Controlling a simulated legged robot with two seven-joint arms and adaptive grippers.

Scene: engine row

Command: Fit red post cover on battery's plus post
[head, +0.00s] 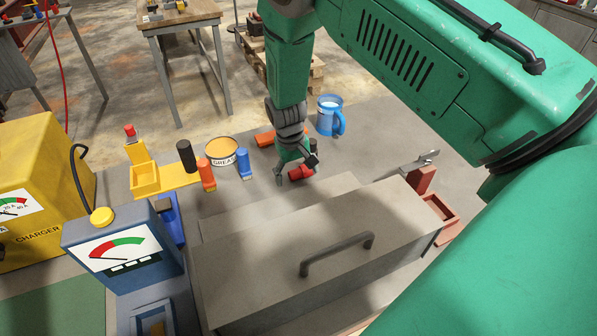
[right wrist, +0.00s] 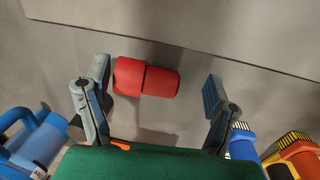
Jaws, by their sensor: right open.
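A red two-part cylinder, which looks like the red post cover (head: 300,172), lies on its side on the grey bench behind the long grey lidded box. It also shows in the right wrist view (right wrist: 145,78), between and slightly ahead of my fingertips. My right gripper (head: 297,166) is open over it, with a finger on either side and a visible gap to the right finger (right wrist: 214,97). Contact with the left finger is unclear. I cannot make out the battery or its plus post in either view. My left gripper is not in view.
The grey lidded box (head: 300,283) with a handle fills the front. A grease tin (head: 222,151), small bottles and a blue mug (head: 329,115) stand behind. A yellow charger (head: 40,190) and blue meter (head: 120,255) stand left. A red holder (head: 440,208) is right.

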